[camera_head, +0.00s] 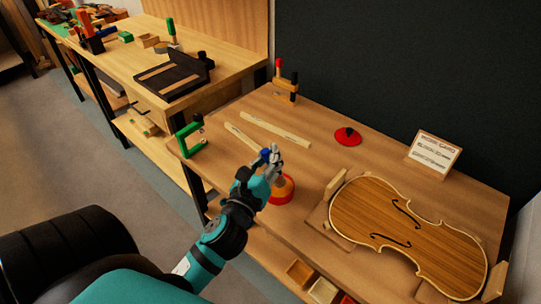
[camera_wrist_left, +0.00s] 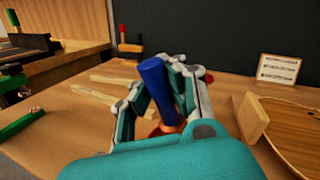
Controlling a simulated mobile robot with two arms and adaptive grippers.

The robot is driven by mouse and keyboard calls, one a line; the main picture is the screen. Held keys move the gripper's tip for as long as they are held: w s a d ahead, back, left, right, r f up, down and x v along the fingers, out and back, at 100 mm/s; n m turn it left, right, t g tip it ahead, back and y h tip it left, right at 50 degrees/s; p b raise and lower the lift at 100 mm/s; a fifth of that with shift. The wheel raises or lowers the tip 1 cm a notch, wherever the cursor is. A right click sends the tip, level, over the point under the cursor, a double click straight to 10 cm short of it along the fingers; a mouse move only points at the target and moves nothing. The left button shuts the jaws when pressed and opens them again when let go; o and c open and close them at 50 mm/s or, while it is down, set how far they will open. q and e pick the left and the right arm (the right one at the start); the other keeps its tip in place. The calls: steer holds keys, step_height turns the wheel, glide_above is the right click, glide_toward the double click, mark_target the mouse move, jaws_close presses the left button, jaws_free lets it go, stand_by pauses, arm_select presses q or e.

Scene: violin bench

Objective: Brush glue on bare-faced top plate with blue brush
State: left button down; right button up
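The violin-shaped top plate (camera_head: 405,228), striped brown with two dark f-holes and a pale edge, lies at the right of the bench. My right gripper is not in view.
A red disc with a black knob (camera_head: 347,136) and a card stand (camera_head: 433,154) are at the back. Small open boxes (camera_head: 323,290) sit at the front edge. Bench between pot and disc is clear.

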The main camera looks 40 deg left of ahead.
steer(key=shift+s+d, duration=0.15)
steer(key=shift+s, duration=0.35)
arm_select(q)
steer(key=shift+f, duration=0.15)
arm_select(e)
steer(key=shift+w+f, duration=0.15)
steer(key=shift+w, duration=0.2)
arm_select(q)
steer(key=shift+f+b, duration=0.3)
steer(key=shift+b, duration=0.05)
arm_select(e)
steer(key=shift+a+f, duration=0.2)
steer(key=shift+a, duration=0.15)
arm_select(q)
steer(key=shift+f, duration=0.15)
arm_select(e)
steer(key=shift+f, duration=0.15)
arm_select(q)
steer(key=shift+f, duration=0.2)
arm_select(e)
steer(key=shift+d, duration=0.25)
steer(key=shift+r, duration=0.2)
